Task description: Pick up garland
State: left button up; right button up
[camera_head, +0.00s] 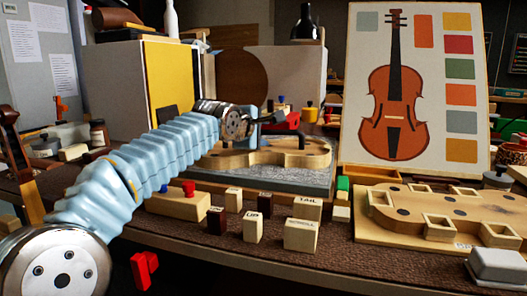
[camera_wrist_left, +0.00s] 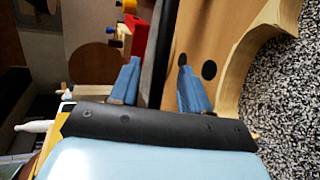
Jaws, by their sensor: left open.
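The garland, a pale wooden violin-shaped frame (camera_head: 290,158), lies flat on a speckled grey slab (camera_head: 315,180) in the middle of the head view. In the left wrist view its wood (camera_wrist_left: 215,35) has dark round holes and a pale curved side wall. My left gripper (camera_head: 274,122) is above the garland's far left part, partly hidden by its own wrist. In the left wrist view the open gripper (camera_wrist_left: 157,78) has its two blue fingers apart with nothing held between them. One finger overlaps the wood, the other lies beyond its edge. Contact cannot be told.
A holed wooden form (camera_head: 430,212) lies at the right below a violin poster (camera_head: 410,90). Several small labelled blocks (camera_head: 302,234) stand in front of the slab. A red object (camera_head: 288,122) is close behind the gripper. A brown disc (camera_head: 242,78) stands behind.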

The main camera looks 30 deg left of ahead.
pick_arm(q)
jog(key=shift+x, duration=0.8)
grip_shut()
jog(key=shift+r, duration=0.1)
